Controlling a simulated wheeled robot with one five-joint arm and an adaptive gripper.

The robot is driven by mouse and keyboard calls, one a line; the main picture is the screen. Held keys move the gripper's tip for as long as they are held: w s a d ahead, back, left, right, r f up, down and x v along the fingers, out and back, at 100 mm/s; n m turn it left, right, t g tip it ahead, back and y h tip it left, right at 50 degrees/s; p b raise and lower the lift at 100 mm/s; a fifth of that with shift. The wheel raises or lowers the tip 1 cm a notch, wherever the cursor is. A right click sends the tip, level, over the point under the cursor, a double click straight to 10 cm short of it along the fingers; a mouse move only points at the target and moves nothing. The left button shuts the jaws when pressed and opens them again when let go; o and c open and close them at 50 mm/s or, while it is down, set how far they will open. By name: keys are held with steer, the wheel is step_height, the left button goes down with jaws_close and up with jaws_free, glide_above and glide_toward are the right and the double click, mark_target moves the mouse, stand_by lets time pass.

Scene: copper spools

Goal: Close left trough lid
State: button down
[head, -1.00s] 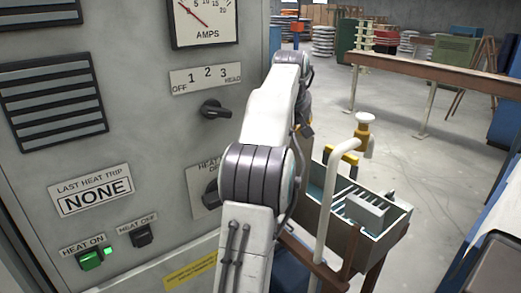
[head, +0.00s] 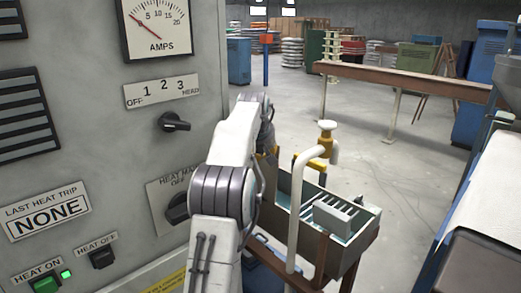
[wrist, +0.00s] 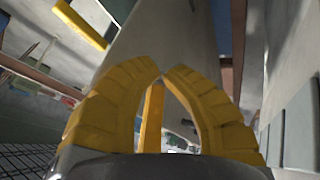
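An open grey-green trough (head: 363,248) stands right of my arm in the head view, with a slatted grey piece (head: 337,214) in it. My arm hides part of its left side. In the head view my gripper is mostly hidden behind my arm.
A grey control cabinet (head: 100,150) with dial and knobs stands close on the left. A brown-topped rail (head: 400,78) lies beyond. A large white-and-dark machine (head: 480,220) is at right. Open floor lies behind the trough.

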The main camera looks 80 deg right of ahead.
steer(key=shift+x, duration=0.9)
steer(key=shift+r, duration=0.1)
